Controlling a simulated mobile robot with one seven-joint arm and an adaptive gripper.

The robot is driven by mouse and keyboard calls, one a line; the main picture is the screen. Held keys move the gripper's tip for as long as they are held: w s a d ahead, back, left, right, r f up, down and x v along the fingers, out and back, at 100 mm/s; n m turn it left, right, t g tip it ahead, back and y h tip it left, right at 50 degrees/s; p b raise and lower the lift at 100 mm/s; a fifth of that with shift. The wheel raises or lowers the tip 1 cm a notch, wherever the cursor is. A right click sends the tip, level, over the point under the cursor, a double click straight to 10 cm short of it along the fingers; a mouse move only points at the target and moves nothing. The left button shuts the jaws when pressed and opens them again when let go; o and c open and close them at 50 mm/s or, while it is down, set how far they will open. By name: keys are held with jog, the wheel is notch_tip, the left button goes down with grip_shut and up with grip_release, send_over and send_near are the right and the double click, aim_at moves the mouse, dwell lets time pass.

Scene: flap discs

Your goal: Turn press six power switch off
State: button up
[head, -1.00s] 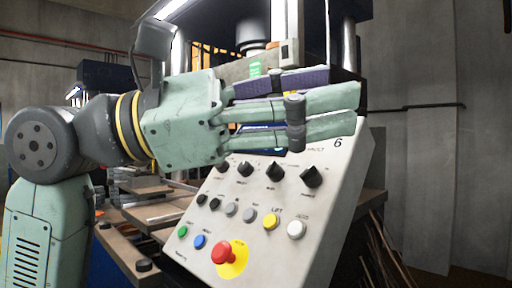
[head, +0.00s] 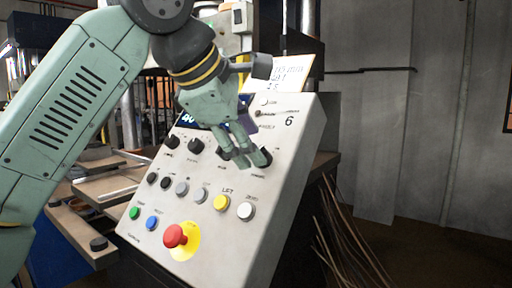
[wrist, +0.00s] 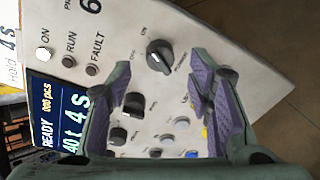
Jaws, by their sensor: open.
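The control panel (head: 225,240) of press six is a tilted white face with a "6" printed near its top right. The power switch, a black rotary knob (wrist: 160,57), shows in the wrist view with small lettering around it; it is the rightmost knob (head: 263,157) of the upper row in the head view. I cannot read its setting surely. My gripper (head: 245,160) is open in front of the panel, pointing down at this knob. In the wrist view its purple-padded fingers (wrist: 162,74) straddle the knob's lower side; contact is not visible.
Other black knobs (wrist: 134,103) sit beside it. Lower are small buttons, a yellow lift button (head: 221,203), a white button (head: 246,211) and a red emergency stop (head: 176,236). A display (wrist: 58,118) and lamps are near. Free floor lies right.

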jog(key=shift+x, duration=1.8)
jog(key=shift+c, duration=0.4)
grip_shut()
jog(key=shift+n, duration=0.3)
jog(key=n, duration=0.5)
jog(key=shift+p, duration=0.35)
jog(key=n, duration=0.3)
jog(key=n+h, duration=0.1)
jog(key=n, duration=0.1)
jog(key=shift+a+n+g, duration=0.1)
jog(key=shift+n+g, duration=0.2)
jog(key=shift+n, duration=0.1)
